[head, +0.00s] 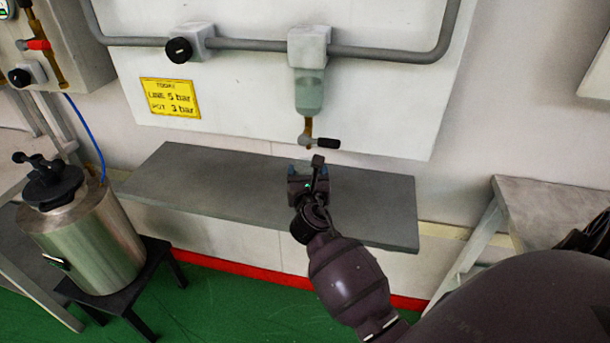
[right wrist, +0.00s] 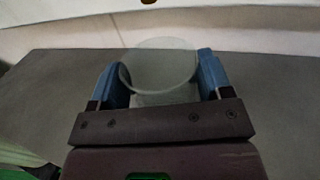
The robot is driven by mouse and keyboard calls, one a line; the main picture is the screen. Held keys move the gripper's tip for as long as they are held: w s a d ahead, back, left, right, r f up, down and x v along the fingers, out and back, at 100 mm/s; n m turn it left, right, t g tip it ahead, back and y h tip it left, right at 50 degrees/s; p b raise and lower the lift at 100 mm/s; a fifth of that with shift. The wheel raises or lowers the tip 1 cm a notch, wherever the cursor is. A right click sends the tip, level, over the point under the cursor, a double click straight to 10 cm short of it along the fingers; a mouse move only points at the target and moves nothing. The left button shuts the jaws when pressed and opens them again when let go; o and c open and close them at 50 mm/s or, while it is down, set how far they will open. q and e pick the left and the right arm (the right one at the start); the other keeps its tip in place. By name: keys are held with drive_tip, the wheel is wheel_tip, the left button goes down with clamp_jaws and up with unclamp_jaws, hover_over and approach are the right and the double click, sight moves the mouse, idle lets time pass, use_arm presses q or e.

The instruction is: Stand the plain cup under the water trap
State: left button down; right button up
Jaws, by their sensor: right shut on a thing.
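The water trap (head: 309,92) is a pale translucent bowl under a white block on the wall panel. Its brass drain, with a black-handled valve (head: 320,142), points down over the grey shelf (head: 220,187). My right gripper (head: 307,170) is over the shelf, just below and in front of the drain. In the right wrist view its blue fingers are shut on the plain cup (right wrist: 158,68), a clear, open-topped cup. The cup is hidden behind the gripper in the head view. I cannot tell whether its base touches the shelf. My left gripper is not in view.
A steel pressure pot (head: 92,240) stands on a black stand at the left. A yellow sign (head: 170,98) and grey pipe (head: 390,54) are on the panel. A grey table (head: 550,205) is at the right. The shelf is clear on both sides of my gripper.

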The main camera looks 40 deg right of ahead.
drive_tip(key=shift+f, duration=0.1)
drive_tip(key=o, duration=0.5)
drive_tip(key=shift+f, duration=0.15)
drive_tip(key=o, duration=0.4)
drive_tip(key=shift+r, duration=0.25)
use_arm(q)
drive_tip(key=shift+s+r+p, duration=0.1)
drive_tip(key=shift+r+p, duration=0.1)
drive_tip(key=shift+p, duration=0.2)
use_arm(e)
drive_tip(key=v, duration=1.2)
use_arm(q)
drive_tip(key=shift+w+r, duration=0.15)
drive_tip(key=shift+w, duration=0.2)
